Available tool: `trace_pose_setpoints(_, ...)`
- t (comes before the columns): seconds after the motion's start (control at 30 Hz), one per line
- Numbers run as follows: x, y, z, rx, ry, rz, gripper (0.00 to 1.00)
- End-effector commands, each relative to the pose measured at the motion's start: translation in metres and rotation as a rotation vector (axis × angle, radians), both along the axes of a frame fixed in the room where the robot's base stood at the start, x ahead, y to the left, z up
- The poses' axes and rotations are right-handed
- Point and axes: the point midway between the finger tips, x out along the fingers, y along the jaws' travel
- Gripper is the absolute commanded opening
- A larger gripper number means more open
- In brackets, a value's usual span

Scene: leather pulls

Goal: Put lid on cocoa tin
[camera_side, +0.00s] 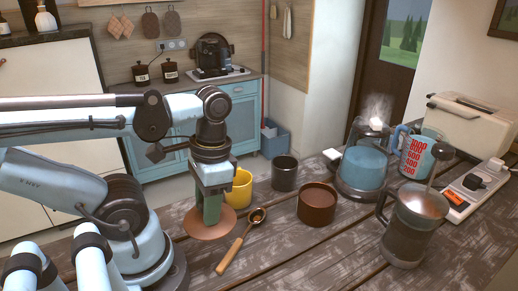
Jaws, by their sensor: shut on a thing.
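The cocoa tin (316,207) appears to be the short, round, red-brown container standing on the wooden table right of my gripper. Its top looks uncovered and dark brown inside. My gripper (208,215) points down with its green fingers shut on the lid (192,226), a flat, round, copper-brown disc. The fingers hide the middle of the lid, so its grip point cannot be seen. The lid is at or just above the table, left of the tin and apart from it; I cannot tell whether it touches the wood.
A wooden-handled scoop (230,253) lies between lid and tin. A yellow mug (240,190) and dark cup (284,174) stand behind. A blue kettle (361,168), measuring jug (418,155), French press (408,230) and power strip (465,192) stand right. The front middle table is clear.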

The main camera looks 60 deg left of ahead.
Motion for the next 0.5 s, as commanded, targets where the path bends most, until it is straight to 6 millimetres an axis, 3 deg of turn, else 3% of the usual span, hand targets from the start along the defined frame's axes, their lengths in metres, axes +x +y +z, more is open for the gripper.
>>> trace_pose_setpoints(0.33, 0.006, -0.019, 0.014, 0.001, -0.001, 0.011, 0.05)
trace_pose_setpoints(0.5, 0.025, -0.022, 0.028, 0.001, -0.003, 0.082, 0.05)
